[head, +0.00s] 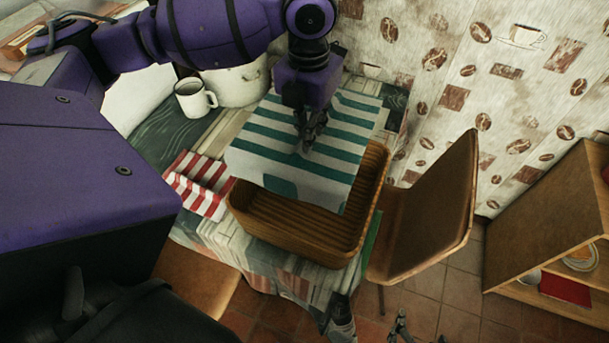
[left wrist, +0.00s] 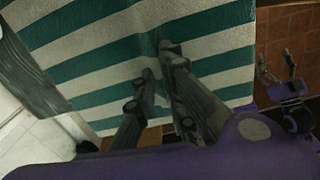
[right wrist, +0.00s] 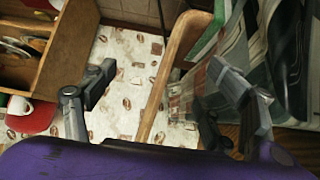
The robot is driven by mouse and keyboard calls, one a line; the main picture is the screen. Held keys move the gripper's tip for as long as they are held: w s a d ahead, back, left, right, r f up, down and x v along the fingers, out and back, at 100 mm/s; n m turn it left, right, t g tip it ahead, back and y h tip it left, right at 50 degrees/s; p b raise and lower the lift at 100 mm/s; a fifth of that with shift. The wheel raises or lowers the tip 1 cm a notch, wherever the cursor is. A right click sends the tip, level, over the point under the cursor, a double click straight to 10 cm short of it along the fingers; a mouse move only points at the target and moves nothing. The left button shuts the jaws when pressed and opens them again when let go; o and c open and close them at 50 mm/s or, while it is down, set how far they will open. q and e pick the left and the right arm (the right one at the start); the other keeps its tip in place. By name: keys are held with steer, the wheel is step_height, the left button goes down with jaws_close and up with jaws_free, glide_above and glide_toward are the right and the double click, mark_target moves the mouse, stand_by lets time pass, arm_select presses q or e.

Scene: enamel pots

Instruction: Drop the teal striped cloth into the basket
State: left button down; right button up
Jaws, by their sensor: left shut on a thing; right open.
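The teal striped cloth (head: 313,150) is white with teal bands and spreads out flat above the brown basket (head: 290,232) in the head view. My left gripper (head: 309,146) is shut on it near its middle; the cloth fills much of the left wrist view (left wrist: 110,60), pinched between the fingertips (left wrist: 158,62). The cloth covers the back of the basket's opening; the ribbed floor shows at the front. I cannot tell whether the cloth touches the rim. My right gripper (head: 402,326) is open and empty, low at the bottom edge; its fingers also show in the right wrist view (right wrist: 155,90).
A red striped cloth (head: 202,185) lies left of the basket on the table. A white mug (head: 195,98) and a white enamel pot (head: 238,84) stand behind. A wooden chair (head: 432,215) stands close to the basket's right. A wooden shelf (head: 550,220) is at the far right.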

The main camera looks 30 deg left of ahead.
arm_select(q)
steer(key=f, duration=0.2)
steer(key=f+b, duration=0.1)
steer(key=f, duration=0.1)
steer(key=s+f, duration=0.1)
steer(key=f, duration=0.1)
steer(key=shift+d+f, duration=0.2)
steer(key=shift+d, duration=0.2)
steer(key=shift+w+a+f+b, duration=0.1)
steer(key=shift+f+b, duration=0.25)
step_height(320, 180, down, 5)
steer(key=shift+r+b, duration=0.15)
steer(key=shift+b, duration=1.1)
steer(key=c, duration=1.7)
jaws_free()
steer(key=shift+c, duration=0.2)
arm_select(e)
steer(key=shift+g, duration=0.3)
steer(key=s+f, duration=0.1)
steer(key=s+d+f, duration=0.2)
steer(key=f, duration=0.1)
steer(key=shift+f, duration=0.1)
